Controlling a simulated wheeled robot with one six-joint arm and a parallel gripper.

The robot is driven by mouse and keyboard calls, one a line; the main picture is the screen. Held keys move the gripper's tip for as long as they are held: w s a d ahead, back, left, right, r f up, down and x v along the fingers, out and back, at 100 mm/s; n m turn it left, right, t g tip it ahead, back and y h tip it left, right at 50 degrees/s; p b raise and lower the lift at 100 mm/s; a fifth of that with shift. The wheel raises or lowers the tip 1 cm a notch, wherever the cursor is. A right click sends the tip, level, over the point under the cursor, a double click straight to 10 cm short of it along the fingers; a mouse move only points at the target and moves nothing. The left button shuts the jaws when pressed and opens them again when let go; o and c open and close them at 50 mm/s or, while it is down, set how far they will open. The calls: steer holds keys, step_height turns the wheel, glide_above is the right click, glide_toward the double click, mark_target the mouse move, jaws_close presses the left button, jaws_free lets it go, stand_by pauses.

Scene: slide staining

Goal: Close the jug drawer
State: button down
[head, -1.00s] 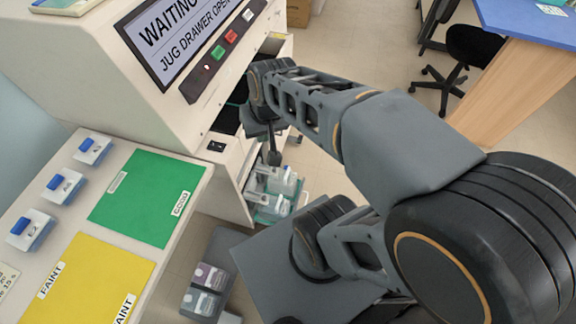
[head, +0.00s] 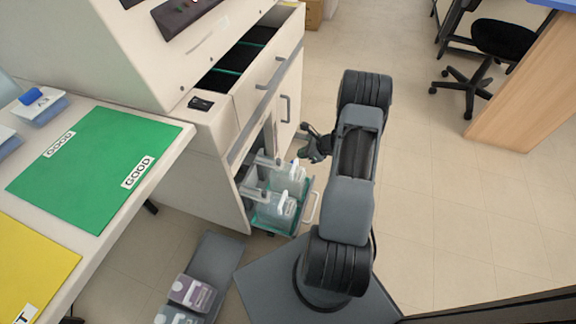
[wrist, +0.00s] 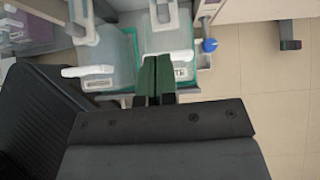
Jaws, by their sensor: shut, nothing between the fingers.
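The jug drawer (head: 265,222) is a low teal tray pulled out of the white machine's cabinet (head: 190,190). It holds clear jugs (head: 288,180) with white caps and has a pale handle (head: 311,208) on its outer side. My gripper (head: 308,140) is beside the cabinet, above and behind the drawer in the head view, partly hidden by my arm. In the wrist view, the fingers (wrist: 156,80) are together and empty, and appear over the front part of the jugs (wrist: 165,30). Contact with the drawer or jugs cannot be told.
An upper drawer (head: 245,62) with dark compartments is also open above. A bench with green (head: 95,165) and yellow mats is at left. Floor at right is clear, up to a chair (head: 490,55).

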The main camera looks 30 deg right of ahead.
steer(key=b, duration=0.3)
glide_toward(281, 162)
steer(key=x, duration=0.4)
steer(key=shift+a+f, duration=0.15)
steer(key=shift+a, duration=0.15)
steer(key=shift+x, duration=0.85)
steer(key=shift+m, duration=0.3)
steer(key=shift+a, duration=0.1)
steer(key=shift+w, duration=0.15)
